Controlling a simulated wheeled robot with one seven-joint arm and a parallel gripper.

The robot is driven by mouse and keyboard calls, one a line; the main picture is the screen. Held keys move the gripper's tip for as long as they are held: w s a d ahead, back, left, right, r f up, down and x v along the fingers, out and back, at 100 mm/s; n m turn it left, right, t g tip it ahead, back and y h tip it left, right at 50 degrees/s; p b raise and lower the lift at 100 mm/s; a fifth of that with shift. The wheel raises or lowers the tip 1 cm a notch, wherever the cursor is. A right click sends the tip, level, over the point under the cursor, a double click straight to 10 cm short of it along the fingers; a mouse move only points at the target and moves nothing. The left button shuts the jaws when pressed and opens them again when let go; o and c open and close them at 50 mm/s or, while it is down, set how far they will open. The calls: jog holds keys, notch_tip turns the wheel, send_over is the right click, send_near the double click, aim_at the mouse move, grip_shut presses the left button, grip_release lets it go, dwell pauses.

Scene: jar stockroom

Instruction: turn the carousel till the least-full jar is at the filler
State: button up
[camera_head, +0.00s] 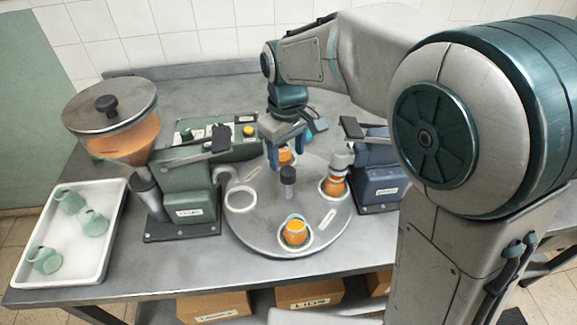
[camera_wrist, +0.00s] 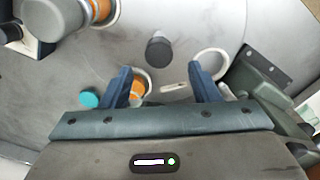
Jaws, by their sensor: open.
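The round grey carousel (camera_head: 262,232) stands mid-table with a dark central post (camera_head: 289,184). It also shows in the wrist view (camera_wrist: 110,50). An orange-filled jar (camera_head: 295,231) sits at the front. Another (camera_head: 334,186) sits at the right under the blue machine's head. A third (camera_head: 285,158) is at the back, partly hidden by my gripper. The left ring (camera_head: 240,198), beside the green filler (camera_head: 188,185), looks empty; it shows in the wrist view (camera_wrist: 213,62). My gripper (camera_head: 286,152) is open over the carousel's back part, holding nothing. Exact fill levels are hard to compare.
A hopper (camera_head: 130,138) of orange stuff stands at the left. A white tray (camera_head: 75,270) holds three green jars. The blue machine (camera_head: 378,170) stands right of the carousel. A turquoise round thing (camera_wrist: 90,98) lies near the left finger. Boxes (camera_head: 310,293) sit below.

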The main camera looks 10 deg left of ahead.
aim_at(288, 170)
jog(key=shift+f, duration=2.7)
grip_shut()
